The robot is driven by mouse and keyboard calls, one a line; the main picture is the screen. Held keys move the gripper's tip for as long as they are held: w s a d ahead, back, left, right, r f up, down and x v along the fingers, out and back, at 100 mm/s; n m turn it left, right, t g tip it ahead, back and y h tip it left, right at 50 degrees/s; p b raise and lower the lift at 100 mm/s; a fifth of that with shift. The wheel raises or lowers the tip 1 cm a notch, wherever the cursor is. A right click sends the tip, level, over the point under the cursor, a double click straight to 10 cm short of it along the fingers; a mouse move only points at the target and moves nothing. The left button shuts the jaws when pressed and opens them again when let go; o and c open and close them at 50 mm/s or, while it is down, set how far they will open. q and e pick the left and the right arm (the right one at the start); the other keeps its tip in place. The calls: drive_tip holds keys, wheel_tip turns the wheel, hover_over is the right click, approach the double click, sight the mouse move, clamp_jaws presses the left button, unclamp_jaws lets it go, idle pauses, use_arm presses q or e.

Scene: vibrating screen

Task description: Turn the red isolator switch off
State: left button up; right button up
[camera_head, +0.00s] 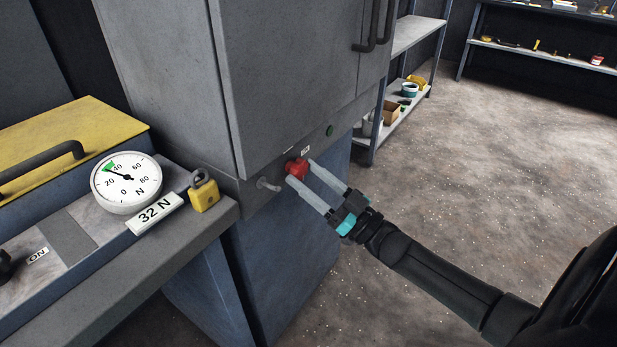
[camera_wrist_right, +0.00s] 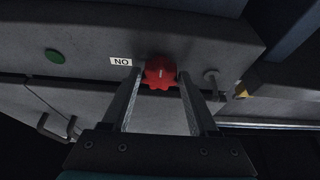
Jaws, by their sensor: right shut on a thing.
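The red isolator switch (camera_head: 297,168) is a red lobed knob on the lower front of the grey cabinet. In the right wrist view the red knob (camera_wrist_right: 160,73) sits between my two fingertips, with a pale mark on its face. A small white label beside it (camera_wrist_right: 121,61) appears upside down and reads "ON". My right gripper (camera_head: 300,172) reaches in from the right and is shut on the knob, one finger on each side. In the right wrist view my right gripper (camera_wrist_right: 160,80) has its fingers against the knob's sides. My left gripper is not in view.
A bench at left holds a round gauge (camera_head: 126,183), a "32 N" plate (camera_head: 155,213) and a yellow padlock (camera_head: 204,195). Shelves (camera_head: 415,38) stand behind; the floor at right is clear.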

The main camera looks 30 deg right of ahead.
drive_tip(key=o, duration=1.4)
drive_tip(key=shift+c, duration=0.2)
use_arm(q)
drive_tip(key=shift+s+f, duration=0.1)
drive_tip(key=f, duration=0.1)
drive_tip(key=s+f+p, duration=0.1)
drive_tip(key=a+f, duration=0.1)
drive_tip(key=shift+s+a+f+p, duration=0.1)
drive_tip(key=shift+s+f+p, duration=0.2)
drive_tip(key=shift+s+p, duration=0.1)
use_arm(e)
drive_tip(key=v, duration=1.5)
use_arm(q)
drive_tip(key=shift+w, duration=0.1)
use_arm(e)
drive_tip(key=shift+s, duration=0.1)
